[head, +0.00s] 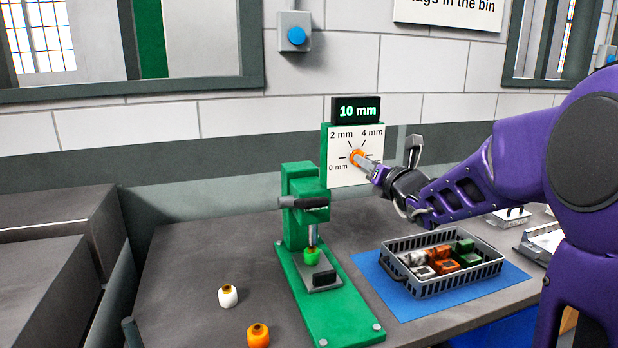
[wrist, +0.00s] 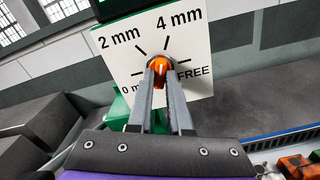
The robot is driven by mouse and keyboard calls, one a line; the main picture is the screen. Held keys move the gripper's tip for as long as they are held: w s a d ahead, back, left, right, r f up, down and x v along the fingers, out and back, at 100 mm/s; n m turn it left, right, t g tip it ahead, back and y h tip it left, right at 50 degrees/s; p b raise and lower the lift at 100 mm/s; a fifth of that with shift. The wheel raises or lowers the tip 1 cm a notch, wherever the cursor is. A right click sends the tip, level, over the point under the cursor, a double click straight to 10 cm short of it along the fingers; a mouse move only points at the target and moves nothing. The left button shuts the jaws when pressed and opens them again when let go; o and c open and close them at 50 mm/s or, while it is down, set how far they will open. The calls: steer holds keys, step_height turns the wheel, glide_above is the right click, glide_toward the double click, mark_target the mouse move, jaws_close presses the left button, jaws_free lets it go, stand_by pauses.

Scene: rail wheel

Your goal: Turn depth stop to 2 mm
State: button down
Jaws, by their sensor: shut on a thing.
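The depth stop is an orange knob (head: 356,156) on a white dial plate (head: 345,176) marked 0 mm, 2 mm and 4 mm. The wrist view also shows a FREE mark at right. My gripper (head: 367,164) is shut on the knob, with both fingers on its sides in the wrist view (wrist: 160,84). A pale line shows on the knob (wrist: 159,66), but I cannot tell exactly which mark it faces. The display (head: 356,110) above the plate reads 10 mm.
A grey basket (head: 440,285) of several coloured blocks stands on a blue mat (head: 395,301) at right. A white piece (head: 227,296) and an orange piece (head: 258,335) stand left of the press base.

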steer(key=shift+f+n+b, duration=0.15)
steer(key=shift+n+b, duration=0.75)
steer(key=shift+b, duration=0.5)
steer(key=n+b, duration=0.2)
steer(key=b, duration=0.1)
steer(key=shift+n, duration=0.4)
steer(key=shift+b, duration=0.6)
steer(key=n+b, duration=0.2)
steer(key=n, duration=0.2)
steer(key=shift+n, duration=0.3)
